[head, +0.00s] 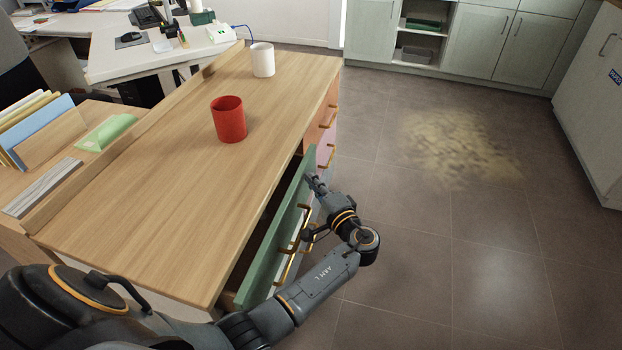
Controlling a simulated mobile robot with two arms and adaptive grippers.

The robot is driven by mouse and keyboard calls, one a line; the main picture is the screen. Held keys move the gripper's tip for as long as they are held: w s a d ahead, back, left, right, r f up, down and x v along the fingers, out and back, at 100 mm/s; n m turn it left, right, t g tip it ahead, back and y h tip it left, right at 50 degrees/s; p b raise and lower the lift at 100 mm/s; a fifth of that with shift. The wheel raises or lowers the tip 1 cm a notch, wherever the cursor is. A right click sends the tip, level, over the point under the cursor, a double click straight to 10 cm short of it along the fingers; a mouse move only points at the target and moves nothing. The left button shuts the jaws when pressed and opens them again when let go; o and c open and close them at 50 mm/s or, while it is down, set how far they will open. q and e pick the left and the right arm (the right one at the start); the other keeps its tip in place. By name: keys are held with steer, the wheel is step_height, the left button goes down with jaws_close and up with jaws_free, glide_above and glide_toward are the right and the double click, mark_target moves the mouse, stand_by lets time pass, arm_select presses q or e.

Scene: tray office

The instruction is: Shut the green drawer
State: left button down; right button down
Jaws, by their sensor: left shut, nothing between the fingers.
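The green drawer (273,248) stands partly open at the near right side of the wooden cabinet, with a dark gap between its front and the cabinet. Brass handles show on the drawer fronts there; one handle (298,232) sits beside the green front. My left gripper (316,183) is shut and empty. It is by the far end of the green drawer's front, close to its outer face; I cannot tell whether it touches. My right gripper is not in view.
A red mug (229,119) and a white mug (263,60) stand on the wooden top (165,195). Other drawers with brass handles, one orange (329,108), lie farther along. Open tiled floor (430,210) lies to the right.

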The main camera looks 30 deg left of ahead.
arm_select(q)
steer(key=a, duration=0.2)
steer(key=s+a, duration=0.1)
steer(key=a, duration=0.2)
steer(key=shift+s+a+p, duration=0.1)
steer(key=shift+p, duration=0.2)
